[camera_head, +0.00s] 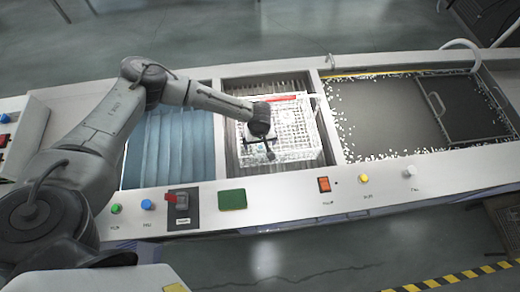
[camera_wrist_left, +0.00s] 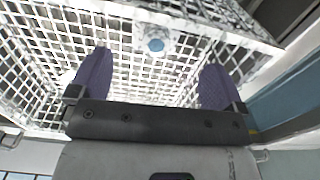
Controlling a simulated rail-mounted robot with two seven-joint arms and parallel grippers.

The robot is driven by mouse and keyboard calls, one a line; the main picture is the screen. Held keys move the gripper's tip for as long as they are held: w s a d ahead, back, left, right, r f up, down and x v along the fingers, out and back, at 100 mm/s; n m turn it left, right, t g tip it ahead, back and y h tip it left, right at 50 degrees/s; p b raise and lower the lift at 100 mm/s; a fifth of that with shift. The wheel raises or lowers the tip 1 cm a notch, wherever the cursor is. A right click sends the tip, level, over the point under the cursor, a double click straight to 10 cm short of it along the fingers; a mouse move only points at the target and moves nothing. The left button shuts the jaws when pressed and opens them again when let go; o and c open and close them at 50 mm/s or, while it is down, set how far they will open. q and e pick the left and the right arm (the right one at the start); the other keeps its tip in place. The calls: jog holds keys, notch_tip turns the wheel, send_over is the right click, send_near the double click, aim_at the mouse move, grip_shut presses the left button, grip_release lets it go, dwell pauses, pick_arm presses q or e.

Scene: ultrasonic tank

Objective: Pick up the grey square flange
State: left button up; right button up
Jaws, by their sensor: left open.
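My left gripper (camera_head: 262,150) is over the white wire basket (camera_head: 304,128) in the middle bay of the tank. It is open and empty, pointing down at the basket. In the left wrist view its two purple fingers (camera_wrist_left: 155,70) stand wide apart in front of the basket's mesh (camera_wrist_left: 60,45). A small grey-blue piece with a round centre (camera_wrist_left: 154,45) shows between and beyond the fingertips. It looks like the grey square flange, with no finger touching it. I cannot make out the flange in the head view, where the gripper and mesh cover that area. My right gripper is out of view.
A blue-lined bay (camera_head: 170,150) lies left of the basket. A dark bay (camera_head: 390,115) with a handled lid (camera_head: 462,105) and white bits lies right. A red strip (camera_head: 282,98) lies along the basket's far side. Buttons line the front panel (camera_head: 290,195).

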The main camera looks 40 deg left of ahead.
aim_at(261, 147)
pick_arm(q)
jog(key=shift+w+f+b, duration=0.15)
jog(key=shift+f+b, duration=0.05)
jog(key=shift+f, duration=1.4)
jog(key=shift+w+f+b, duration=0.1)
jog(key=shift+f+b, duration=0.1)
jog(key=shift+f, duration=1.4)
jog(key=shift+c, duration=0.4)
jog(key=c, duration=1)
